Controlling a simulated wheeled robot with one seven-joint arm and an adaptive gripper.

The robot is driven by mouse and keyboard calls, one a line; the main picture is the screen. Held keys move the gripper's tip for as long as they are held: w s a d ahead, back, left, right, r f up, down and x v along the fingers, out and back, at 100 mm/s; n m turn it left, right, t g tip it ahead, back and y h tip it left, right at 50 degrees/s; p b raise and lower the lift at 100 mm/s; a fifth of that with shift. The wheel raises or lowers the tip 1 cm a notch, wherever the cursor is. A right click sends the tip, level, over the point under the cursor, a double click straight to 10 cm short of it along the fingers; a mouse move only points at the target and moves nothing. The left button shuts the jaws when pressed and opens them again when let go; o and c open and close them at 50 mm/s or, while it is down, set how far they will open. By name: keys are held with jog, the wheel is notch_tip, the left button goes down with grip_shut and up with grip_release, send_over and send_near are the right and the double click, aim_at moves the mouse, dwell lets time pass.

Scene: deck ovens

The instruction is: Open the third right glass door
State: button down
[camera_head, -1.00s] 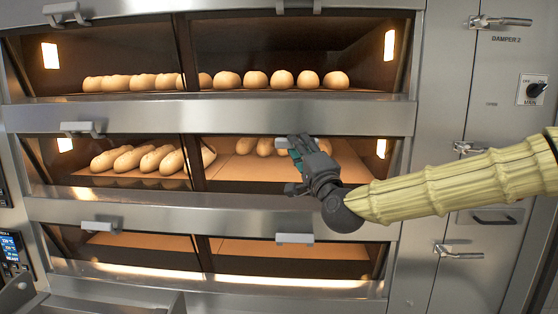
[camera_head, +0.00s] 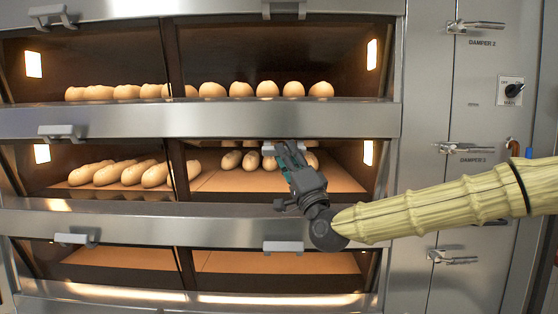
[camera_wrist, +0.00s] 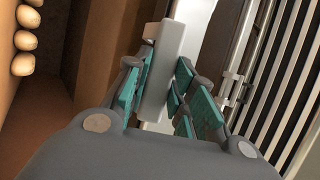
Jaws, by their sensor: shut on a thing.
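The oven's right glass door in the middle visible row (camera_head: 232,180) shows rolls behind or beyond it. Its grey handle (camera_head: 268,147) sits near the top of the opening, a little lower than the left handle of that row. My gripper (camera_head: 285,153) is shut on this handle and hides its right part. In the wrist view the handle (camera_wrist: 166,68) is a pale grey bar standing between the teal pads of my gripper (camera_wrist: 155,88). The glass edge is hard to see, so I cannot tell how far the door is tilted.
Other door handles lie close: the middle-left handle (camera_head: 60,131), bottom-right handle (camera_head: 283,246) and top-right handle (camera_head: 284,9). Rolls (camera_head: 252,159) stand inside the middle deck. A steel side panel with damper latches (camera_head: 467,149) and a switch (camera_head: 513,90) is at the right.

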dwell(0.3)
jog(key=c, duration=1.2)
grip_release()
jog(key=shift+s, duration=0.1)
jog(key=v, duration=1.2)
